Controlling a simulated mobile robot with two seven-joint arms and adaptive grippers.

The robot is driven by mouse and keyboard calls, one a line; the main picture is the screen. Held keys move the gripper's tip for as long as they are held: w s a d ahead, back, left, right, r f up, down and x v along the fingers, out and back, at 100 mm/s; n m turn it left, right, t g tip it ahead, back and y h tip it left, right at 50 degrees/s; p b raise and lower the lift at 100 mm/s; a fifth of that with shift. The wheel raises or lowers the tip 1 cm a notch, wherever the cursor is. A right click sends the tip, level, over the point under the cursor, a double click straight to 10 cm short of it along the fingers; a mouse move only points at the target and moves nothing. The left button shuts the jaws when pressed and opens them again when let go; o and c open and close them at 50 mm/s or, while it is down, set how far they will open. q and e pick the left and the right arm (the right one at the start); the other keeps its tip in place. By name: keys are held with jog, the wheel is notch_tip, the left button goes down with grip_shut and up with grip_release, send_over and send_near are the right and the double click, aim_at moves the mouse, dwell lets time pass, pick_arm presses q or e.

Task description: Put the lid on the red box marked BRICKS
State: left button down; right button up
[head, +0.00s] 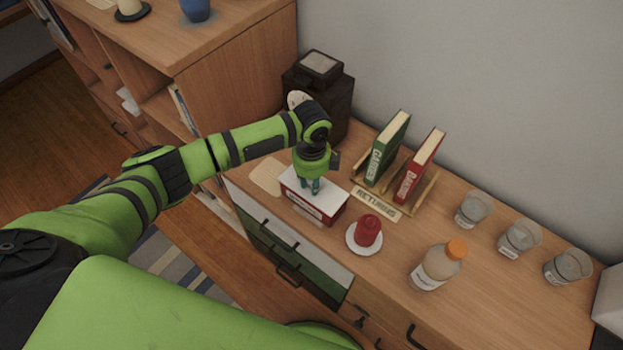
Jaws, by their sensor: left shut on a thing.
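The red box (327,217) stands on the wooden cabinet top and has a pale label on its front, too small to read. A white lid (295,182) lies over the top of the box. I cannot tell whether it is fully seated or slightly raised. My left gripper (311,189) comes down from above with its teal fingertips at the middle of the lid and is shut on it. The fingers hide the part they grasp. My right gripper is not in view.
A pale board (267,176) lies left of the box. Behind are a dark box (330,100), a green book (388,150) and a red book (419,168) in a rack. A red cup (368,231) on a saucer, a bottle (437,266) and glasses (518,238) stand to the right.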

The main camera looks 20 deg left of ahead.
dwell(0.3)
pick_arm(q)
jog(key=c, duration=0.9)
grip_release()
jog(key=shift+c, duration=0.2)
jog(key=o, duration=0.5)
notch_tip(320, 180, up, 5)
jog(key=p, duration=0.5)
jog(key=shift+r, duration=1)
grip_shut()
